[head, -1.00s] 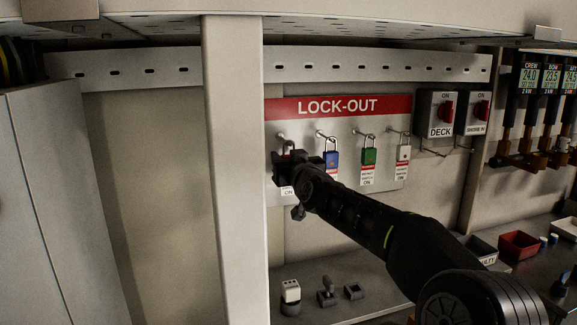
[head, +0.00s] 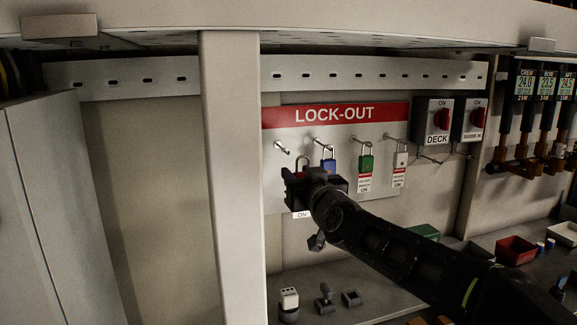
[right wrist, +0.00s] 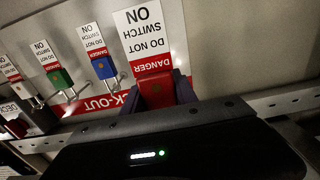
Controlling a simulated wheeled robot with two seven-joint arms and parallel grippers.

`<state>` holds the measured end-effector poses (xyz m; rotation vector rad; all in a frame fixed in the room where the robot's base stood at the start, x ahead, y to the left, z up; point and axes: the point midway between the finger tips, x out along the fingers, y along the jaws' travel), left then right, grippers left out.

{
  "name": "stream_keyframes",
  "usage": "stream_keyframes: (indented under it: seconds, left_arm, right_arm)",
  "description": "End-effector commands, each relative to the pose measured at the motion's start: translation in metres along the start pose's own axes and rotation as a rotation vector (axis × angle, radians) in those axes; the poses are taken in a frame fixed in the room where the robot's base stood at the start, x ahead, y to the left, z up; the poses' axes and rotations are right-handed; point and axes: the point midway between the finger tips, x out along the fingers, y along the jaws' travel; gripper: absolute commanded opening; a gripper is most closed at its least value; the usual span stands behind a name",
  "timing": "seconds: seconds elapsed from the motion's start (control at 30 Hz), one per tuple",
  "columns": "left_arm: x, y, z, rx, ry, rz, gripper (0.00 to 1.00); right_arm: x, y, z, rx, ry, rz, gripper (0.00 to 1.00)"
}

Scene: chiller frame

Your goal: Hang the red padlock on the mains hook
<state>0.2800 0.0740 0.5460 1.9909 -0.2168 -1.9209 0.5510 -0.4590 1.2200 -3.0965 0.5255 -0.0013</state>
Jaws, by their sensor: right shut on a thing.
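My right gripper (head: 303,178) is shut on the red padlock (head: 302,162), in front of the lock-out board (head: 400,112). In the head view the grey shackle shows above the fingers and most of the body is hidden. In the right wrist view the red body (right wrist: 156,91) sits between the fingers, with its white danger tag (right wrist: 145,38) hanging from it. The leftmost board peg (head: 281,148) is bare, just up and left of the padlock. No hook labelled mains can be read. My left gripper is not in view.
Blue (head: 328,164), green (head: 366,162) and white (head: 402,160) padlocks hang on pegs to the right. The DECK switch (head: 438,122) and a second switch (head: 472,120) have wire hooks below. A pale post (head: 232,180) stands left. A red bin (head: 517,251) sits on the bench.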

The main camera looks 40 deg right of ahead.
Motion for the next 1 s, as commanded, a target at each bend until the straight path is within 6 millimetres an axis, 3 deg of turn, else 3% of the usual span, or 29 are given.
stream_keyframes:
  seconds: [0.1, 0.3, 1.0]
  left_arm:
    - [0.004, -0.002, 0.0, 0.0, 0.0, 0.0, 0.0]
    - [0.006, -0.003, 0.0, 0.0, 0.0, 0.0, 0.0]
    - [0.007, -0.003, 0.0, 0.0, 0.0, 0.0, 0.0]
  right_arm:
    - [-0.031, 0.001, 0.0, -0.001, 0.003, 0.003, 0.0]
    - [-0.06, 0.0, -0.001, -0.002, 0.003, 0.001, 0.0]
    - [-0.067, 0.0, 0.0, -0.001, 0.001, 0.0, 0.0]
